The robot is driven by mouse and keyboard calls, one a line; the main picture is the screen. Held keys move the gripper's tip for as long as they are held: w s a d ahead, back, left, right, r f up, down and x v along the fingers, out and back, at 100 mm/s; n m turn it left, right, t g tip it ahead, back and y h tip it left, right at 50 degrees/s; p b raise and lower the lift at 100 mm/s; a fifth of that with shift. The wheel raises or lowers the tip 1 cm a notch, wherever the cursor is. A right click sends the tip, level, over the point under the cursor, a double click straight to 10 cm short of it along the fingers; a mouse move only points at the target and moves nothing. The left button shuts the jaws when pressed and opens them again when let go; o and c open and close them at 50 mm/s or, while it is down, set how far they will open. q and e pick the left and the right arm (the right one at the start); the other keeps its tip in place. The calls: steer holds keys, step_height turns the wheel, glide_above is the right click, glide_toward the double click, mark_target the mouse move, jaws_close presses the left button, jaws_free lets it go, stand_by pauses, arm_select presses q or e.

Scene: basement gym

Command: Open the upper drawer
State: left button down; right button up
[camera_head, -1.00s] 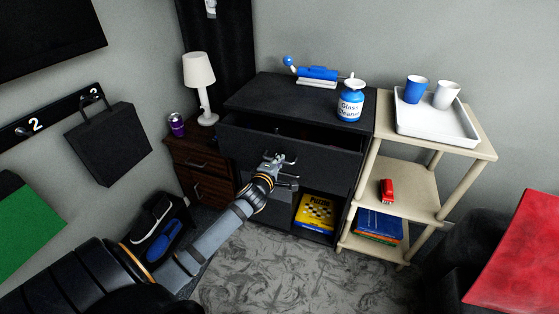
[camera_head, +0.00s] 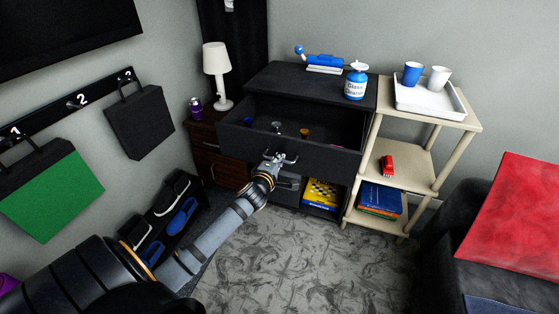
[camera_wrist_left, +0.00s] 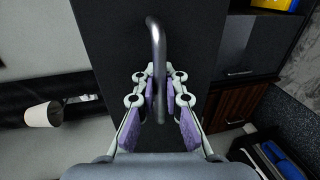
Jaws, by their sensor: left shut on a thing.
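The upper drawer (camera_head: 325,151) of the dark cabinet (camera_head: 285,79) is pulled well out, and small items show inside it. My left gripper (camera_head: 277,160) is at the middle of its front panel. In the left wrist view the fingers (camera_wrist_left: 160,100) are closed around the metal bar handle (camera_wrist_left: 158,60). The drawer front (camera_wrist_left: 195,35) fills the area behind the handle there. My right gripper is not in view.
A cream shelf (camera_head: 423,162) with a white tray (camera_head: 448,108) stands to the right. A nightstand (camera_head: 215,158) with a lamp (camera_head: 217,62) stands left. Patterned floor in front is clear.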

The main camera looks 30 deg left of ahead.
arm_select(q)
steer(key=c, duration=1.7)
jaws_free()
steer(key=shift+r, duration=0.1)
steer(key=shift+s, duration=0.3)
steer(key=v, duration=1.1)
steer(key=shift+s+d, duration=0.1)
steer(key=shift+s, duration=0.1)
